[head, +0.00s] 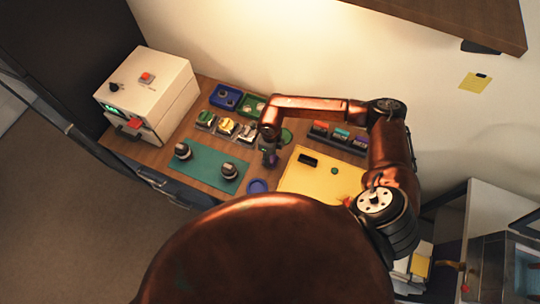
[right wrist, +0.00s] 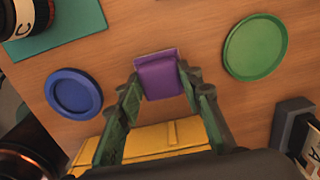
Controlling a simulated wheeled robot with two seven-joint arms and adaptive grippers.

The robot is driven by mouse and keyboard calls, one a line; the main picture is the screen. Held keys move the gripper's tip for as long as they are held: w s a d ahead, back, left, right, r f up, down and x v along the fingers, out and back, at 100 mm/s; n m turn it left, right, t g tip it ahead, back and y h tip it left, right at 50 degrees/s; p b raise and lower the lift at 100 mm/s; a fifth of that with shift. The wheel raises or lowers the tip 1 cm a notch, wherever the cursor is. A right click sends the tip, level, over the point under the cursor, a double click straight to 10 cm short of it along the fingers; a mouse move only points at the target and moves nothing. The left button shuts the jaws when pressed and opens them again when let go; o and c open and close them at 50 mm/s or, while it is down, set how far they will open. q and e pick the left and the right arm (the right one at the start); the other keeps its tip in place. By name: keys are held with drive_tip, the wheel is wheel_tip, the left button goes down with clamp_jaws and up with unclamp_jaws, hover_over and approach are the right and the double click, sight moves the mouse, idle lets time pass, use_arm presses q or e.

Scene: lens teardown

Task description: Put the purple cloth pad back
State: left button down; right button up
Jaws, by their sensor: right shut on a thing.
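The purple cloth pad (right wrist: 158,75) is between the fingertips of my right gripper (right wrist: 165,88) in the right wrist view, above the brown wooden bench. The gripper is shut on it. In the head view my right gripper (head: 269,150) is over the bench, between the teal mat and the yellow mat, with a small purple patch at its tip. A dark rack (head: 339,141) with several coloured pads, one of them purple at its right end, stands at the back right. My left gripper is not in view.
A blue dish (head: 258,186) and a green dish (head: 286,136) lie near the gripper. The teal mat (head: 204,166) bears two dark lens parts. The yellow mat (head: 318,187) bears a dark block. Blue (head: 225,90) and green bins and a white machine (head: 158,85) stand further left.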

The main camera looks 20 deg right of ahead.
drive_tip(key=shift+f, duration=0.2)
drive_tip(key=o, duration=1.2)
drive_tip(key=shift+r, duration=0.1)
drive_tip(key=shift+r, duration=0.1)
drive_tip(key=shift+r, duration=0.35)
wheel_tip(320, 180, up, 11)
drive_tip(key=b, duration=0.1)
drive_tip(key=shift+r+b, duration=0.2)
drive_tip(key=shift+b, duration=0.15)
